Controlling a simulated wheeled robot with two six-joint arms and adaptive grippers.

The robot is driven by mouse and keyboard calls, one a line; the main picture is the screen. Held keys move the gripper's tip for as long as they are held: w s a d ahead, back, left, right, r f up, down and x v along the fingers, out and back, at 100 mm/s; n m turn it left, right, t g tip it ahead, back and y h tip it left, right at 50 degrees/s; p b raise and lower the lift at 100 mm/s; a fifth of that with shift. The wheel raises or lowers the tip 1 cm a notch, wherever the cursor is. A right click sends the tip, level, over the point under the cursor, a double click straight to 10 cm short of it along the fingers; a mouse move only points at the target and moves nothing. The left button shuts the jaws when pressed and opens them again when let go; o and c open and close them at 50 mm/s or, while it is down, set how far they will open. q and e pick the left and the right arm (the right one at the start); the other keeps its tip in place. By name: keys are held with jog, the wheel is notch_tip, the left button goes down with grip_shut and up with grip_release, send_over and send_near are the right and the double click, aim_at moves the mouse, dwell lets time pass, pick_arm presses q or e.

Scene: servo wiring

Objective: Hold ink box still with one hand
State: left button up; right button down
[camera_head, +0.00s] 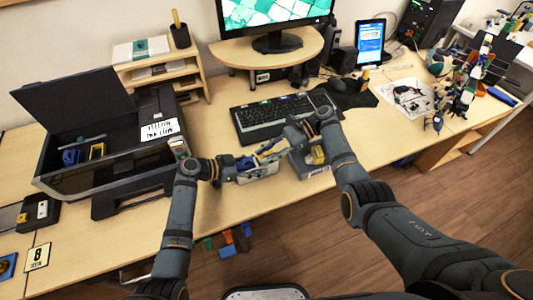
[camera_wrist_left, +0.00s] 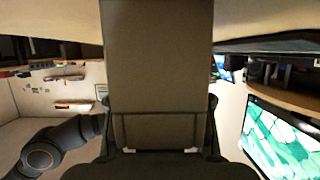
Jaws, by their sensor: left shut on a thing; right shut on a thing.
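The ink box (camera_head: 316,168) appears as a small grey box at the front edge of the desk, with something yellow at its top. My left gripper (camera_head: 243,167) is shut at its left side. In the left wrist view a broad grey-brown panel (camera_wrist_left: 158,65), apparently the box's side, fills the space between the fingers. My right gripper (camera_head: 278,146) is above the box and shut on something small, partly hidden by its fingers. Blue and yellow bits show between the two grippers; I cannot tell which belong to the box.
A printer (camera_head: 110,150) with its lid raised stands at the left, with blue and yellow cartridges inside. A keyboard (camera_head: 270,115) lies just behind the grippers. A monitor (camera_head: 275,22) stands on a shelf behind. Small coloured blocks (camera_head: 228,243) lie below the desk edge.

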jog(key=shift+r, duration=1.65)
jog(key=shift+r, duration=1.9)
pick_arm(q)
jog(key=o, duration=1.2)
jog(key=shift+o, duration=0.2)
jog(key=v, duration=1.1)
jog(key=shift+f, duration=0.1)
jog(key=shift+s+a+r, duration=0.1)
jog(key=shift+a+r, duration=0.2)
jog(key=shift+a, duration=0.2)
